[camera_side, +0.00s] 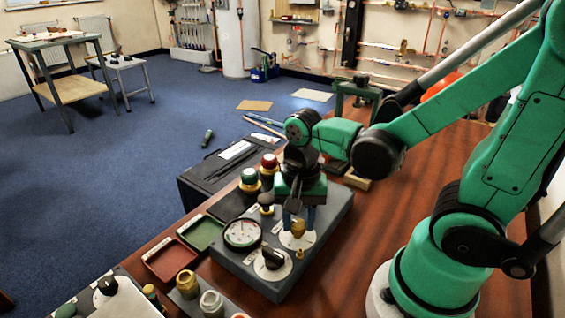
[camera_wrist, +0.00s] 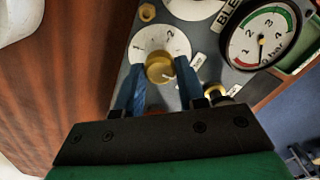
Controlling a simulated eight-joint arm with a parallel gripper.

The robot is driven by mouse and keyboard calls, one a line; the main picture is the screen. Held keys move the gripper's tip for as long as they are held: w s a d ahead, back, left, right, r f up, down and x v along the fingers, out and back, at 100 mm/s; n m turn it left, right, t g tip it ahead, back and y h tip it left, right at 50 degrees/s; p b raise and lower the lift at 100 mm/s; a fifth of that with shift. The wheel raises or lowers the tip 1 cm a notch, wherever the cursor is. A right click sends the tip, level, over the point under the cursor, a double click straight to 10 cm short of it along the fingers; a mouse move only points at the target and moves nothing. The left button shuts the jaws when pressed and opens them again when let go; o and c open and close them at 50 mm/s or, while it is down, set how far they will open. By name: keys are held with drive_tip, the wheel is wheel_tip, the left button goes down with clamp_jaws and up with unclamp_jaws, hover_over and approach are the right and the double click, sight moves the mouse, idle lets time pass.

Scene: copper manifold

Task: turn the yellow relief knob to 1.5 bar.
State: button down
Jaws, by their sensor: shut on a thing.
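The yellow relief knob (camera_side: 298,229) stands on a white dial on the grey panel box. In the wrist view the yellow knob (camera_wrist: 158,68) sits in the middle of its white dial (camera_wrist: 152,42), where the figures 1 and 2 show at the far edge. My gripper (camera_wrist: 160,70) is shut on the knob, one blue finger on each side. In the side view my gripper (camera_side: 298,222) points down over the knob. I cannot tell exactly which mark the knob points to. The lower part of the dial is hidden by the knob and fingers.
A round pressure gauge (camera_side: 242,234) and a black knob (camera_side: 273,258) are close by on the panel. Red-topped (camera_side: 269,161) and green-topped (camera_side: 250,176) buttons stand behind. Green (camera_side: 201,232) and red (camera_side: 170,260) trays lie left. Open wooden bench (camera_side: 375,215) lies right.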

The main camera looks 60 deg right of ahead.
drive_tip(key=shift+n, duration=0.3)
drive_tip(key=n, duration=1.2)
drive_tip(key=shift+n, duration=0.3)
drive_tip(key=n, duration=1)
drive_tip(key=shift+n, duration=1.7)
